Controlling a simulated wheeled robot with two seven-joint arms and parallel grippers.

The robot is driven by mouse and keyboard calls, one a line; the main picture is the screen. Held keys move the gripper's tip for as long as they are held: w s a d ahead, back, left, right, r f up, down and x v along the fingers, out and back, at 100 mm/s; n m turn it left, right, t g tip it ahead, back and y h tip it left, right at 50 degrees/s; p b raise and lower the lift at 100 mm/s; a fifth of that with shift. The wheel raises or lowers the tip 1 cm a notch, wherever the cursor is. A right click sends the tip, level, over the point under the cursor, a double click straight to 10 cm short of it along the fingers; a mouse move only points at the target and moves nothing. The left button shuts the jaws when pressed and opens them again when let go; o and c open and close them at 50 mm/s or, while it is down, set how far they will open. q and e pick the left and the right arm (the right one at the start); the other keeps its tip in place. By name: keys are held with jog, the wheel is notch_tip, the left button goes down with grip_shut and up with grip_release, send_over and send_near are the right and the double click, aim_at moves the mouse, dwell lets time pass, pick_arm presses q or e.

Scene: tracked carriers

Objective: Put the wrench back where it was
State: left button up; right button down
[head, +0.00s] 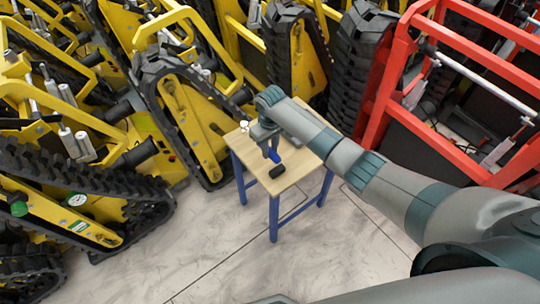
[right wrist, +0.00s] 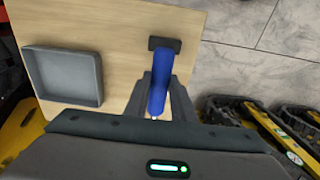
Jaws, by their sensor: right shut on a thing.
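My right gripper (head: 271,150) is over a small wooden-topped table (head: 298,168). It is shut on a blue handle (right wrist: 159,78), which stands between its two fingers in the right wrist view. A dark crosswise block (right wrist: 164,44) is at the handle's far end, so the held thing looks more like a mallet than a wrench. In the head view the dark block (head: 277,171) is low over the tabletop near its front edge; I cannot tell whether it touches. No clear wrench shape shows. My left gripper is not in view.
An empty grey tray (right wrist: 28,72) lies on the tabletop, left of the gripper in the right wrist view. Small white items (head: 244,125) show at the table's left corner. Yellow tracked carriers (head: 185,120) and a red frame (head: 385,85) stand close behind. The front floor is clear.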

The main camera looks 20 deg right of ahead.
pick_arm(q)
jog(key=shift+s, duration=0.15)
